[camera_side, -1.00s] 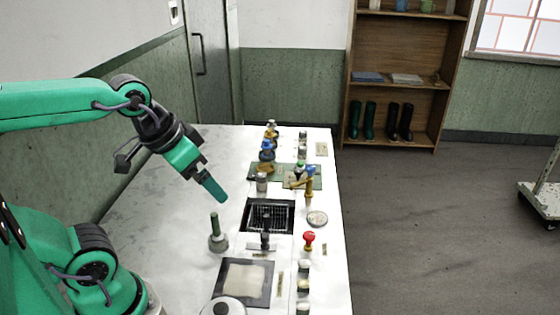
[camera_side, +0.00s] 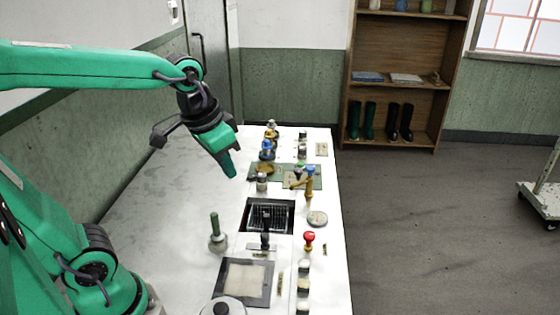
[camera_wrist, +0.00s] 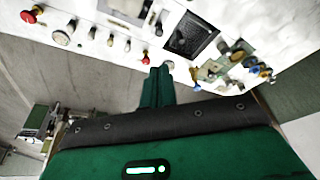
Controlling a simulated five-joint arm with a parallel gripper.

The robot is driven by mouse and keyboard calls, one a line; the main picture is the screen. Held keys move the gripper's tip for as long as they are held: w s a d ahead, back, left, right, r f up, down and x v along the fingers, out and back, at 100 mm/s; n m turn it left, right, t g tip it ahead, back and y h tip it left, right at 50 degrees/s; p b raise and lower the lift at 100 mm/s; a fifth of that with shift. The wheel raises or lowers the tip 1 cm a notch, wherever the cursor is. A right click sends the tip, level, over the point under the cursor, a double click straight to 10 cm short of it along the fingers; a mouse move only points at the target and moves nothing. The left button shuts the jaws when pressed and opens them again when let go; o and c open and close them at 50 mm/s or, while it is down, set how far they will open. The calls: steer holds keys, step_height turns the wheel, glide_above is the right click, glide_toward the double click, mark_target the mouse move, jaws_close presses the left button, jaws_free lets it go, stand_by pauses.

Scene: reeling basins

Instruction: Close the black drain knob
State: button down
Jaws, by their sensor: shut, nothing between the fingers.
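The black drain knob (camera_side: 265,229) stands upright on the white worktop, at the near edge of a dark basin with a grid (camera_side: 270,214). My gripper (camera_side: 231,176) is shut and empty. It hangs in the air, above and to the left of the knob in the side view, pointing down and slightly right, clear of everything. In the wrist view my closed fingers (camera_wrist: 157,72) show in the middle, with the dark basin (camera_wrist: 190,38) beyond them to the right.
A grey-green post (camera_side: 215,232) stands left of the knob. A red knob (camera_side: 309,240) and a wooden-handled one (camera_side: 309,188) stand to the right. A framed pale basin (camera_side: 243,278) lies nearer. Blue-topped fittings (camera_side: 267,150) stand farther back. The worktop's left side is clear.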

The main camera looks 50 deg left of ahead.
mark_target(265, 241)
steer(key=w+d+f+m+g, duration=0.2)
steer(key=w+f+g, duration=0.4)
steer(key=w+f, duration=0.7)
steer(key=shift+w+d+f+m, duration=0.4)
steer(key=shift+w+d, duration=0.35)
steer(key=shift+w, duration=1.4)
steer(key=x, duration=1)
steer(key=shift+s+a+f, duration=0.1)
steer(key=shift+s+a, duration=0.05)
steer(key=shift+a, duration=0.25)
steer(key=shift+s+a+r, duration=0.15)
steer(key=shift+s, duration=0.25)
steer(key=shift+s+a+r, duration=0.1)
steer(key=shift+s+a, duration=0.05)
steer(key=shift+s, duration=0.25)
steer(key=shift+s+a+r, duration=0.1)
steer(key=shift+s+a, duration=0.05)
steer(key=shift+s, duration=0.35)
steer(key=shift+s+a+r, duration=0.1)
steer(key=shift+s+a, duration=0.05)
steer(key=shift+s, duration=0.35)
steer(key=shift+s+a, duration=0.1)
steer(key=shift+s, duration=0.05)
